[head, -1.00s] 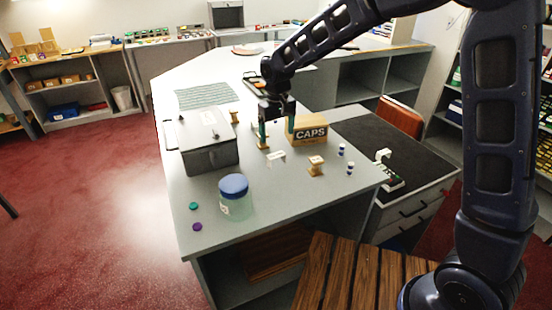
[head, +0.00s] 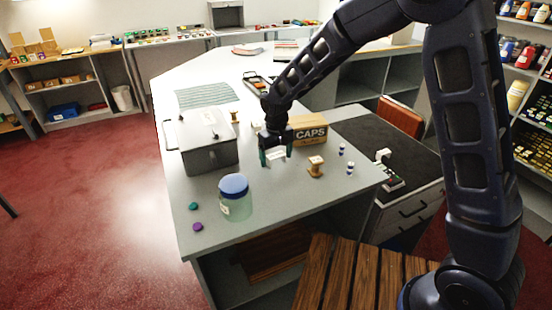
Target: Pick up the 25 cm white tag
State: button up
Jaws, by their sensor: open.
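A small white tag (head: 276,158) stands on the grey counter, in front of the cardboard box; any writing on it is too small to read. My gripper (head: 277,153) is open, with its fingers low over the counter on the left and right of the tag. The tag shows between the fingers and partly below them. I cannot tell whether either finger touches it.
The CAPS box (head: 309,131) stands close behind on the right. A wooden spool (head: 316,167) is right of my gripper, with small blue-and-white pieces (head: 350,168) beyond. A grey metal box (head: 207,147) and a blue-lidded jar (head: 235,198) stand left.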

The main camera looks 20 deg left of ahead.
jog(key=c, duration=1)
jog(key=shift+c, duration=0.2)
